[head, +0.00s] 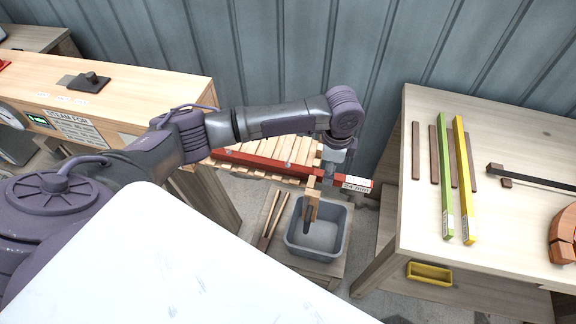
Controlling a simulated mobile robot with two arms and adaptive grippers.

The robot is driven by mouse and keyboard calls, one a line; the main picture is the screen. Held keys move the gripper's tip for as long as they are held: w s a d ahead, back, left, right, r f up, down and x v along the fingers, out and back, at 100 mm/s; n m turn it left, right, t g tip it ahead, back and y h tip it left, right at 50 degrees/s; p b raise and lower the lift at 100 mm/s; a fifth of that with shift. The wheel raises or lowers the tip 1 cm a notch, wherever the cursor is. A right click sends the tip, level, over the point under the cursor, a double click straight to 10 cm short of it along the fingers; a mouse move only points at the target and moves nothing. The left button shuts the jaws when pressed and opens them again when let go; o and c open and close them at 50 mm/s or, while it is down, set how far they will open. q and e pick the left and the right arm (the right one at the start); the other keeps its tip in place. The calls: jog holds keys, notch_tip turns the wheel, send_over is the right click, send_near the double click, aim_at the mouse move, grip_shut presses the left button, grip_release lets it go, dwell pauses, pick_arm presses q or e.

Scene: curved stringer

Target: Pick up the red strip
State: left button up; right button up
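The red strip (268,163) lies slantwise along a slatted wooden rack (300,150) in the middle of the head view. Its right end, with a white "24 mm" label (356,185), sticks out past the slats. My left gripper (328,180) reaches down from above at the strip near that labelled end, overlapping it in the picture. Its fingers are small and partly hidden, so I cannot tell whether they are closed on the strip. My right gripper is not in view.
A grey bin (318,238) stands below the strip's right end, beside wooden tongs (272,222). The right table (420,215) holds a green strip (444,180), a yellow strip (463,170) and several brown strips. A workbench (150,75) stands at the left, before a metal wall.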

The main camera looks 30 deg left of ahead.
pick_arm(q)
notch_tip(320, 180, down, 3)
jog(key=shift+w+f, duration=0.15)
jog(key=shift+c, duration=0.3)
grip_shut()
